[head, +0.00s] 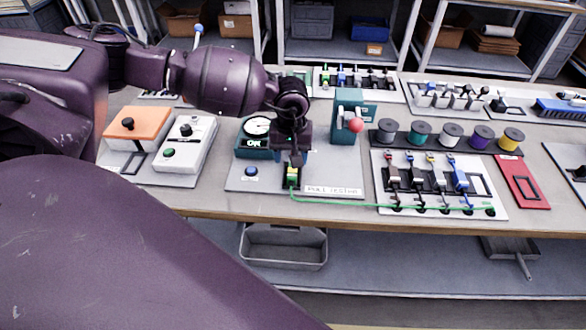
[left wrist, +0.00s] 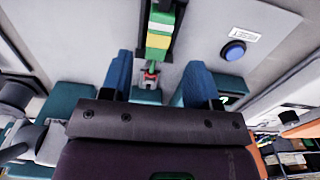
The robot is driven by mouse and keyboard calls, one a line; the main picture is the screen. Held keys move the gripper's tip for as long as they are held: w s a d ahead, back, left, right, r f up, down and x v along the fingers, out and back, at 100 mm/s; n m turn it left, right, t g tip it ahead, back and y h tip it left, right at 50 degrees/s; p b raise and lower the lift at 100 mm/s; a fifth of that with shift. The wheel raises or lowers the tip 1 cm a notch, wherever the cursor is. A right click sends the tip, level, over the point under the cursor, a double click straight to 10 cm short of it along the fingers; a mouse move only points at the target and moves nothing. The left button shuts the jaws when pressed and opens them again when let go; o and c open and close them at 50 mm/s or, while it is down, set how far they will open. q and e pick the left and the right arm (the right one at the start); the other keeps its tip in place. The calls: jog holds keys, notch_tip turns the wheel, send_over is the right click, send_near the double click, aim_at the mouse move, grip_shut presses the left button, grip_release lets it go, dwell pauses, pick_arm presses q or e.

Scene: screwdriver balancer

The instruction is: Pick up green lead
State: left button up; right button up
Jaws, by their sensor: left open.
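The green lead (head: 390,205) runs along the front of the table, from a black base at the right end of a lead rack to the pull tester board (head: 240,180). Its green and yellow end (head: 292,175) is at the board's front, just below my left gripper (head: 291,158). In the left wrist view the green and yellow end (left wrist: 159,30) lies in line with the gap between the blue fingertips of my open left gripper (left wrist: 158,70). I cannot tell whether the fingers touch it. My right gripper is not in view.
A dial gauge (head: 257,128) and a teal block with a red knob (head: 350,118) stand on the board beside the gripper. The lead rack (head: 450,205) holds several coloured leads, with spools (head: 420,133) behind. A blue button (head: 251,171) is at left.

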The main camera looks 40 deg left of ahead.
pick_arm(q)
notch_tip(320, 180, down, 5)
jog(key=shift+w+d+r, duration=0.1)
jog(key=shift+w+r, duration=0.05)
jog(key=shift+r, duration=0.05)
jog(key=c, duration=1)
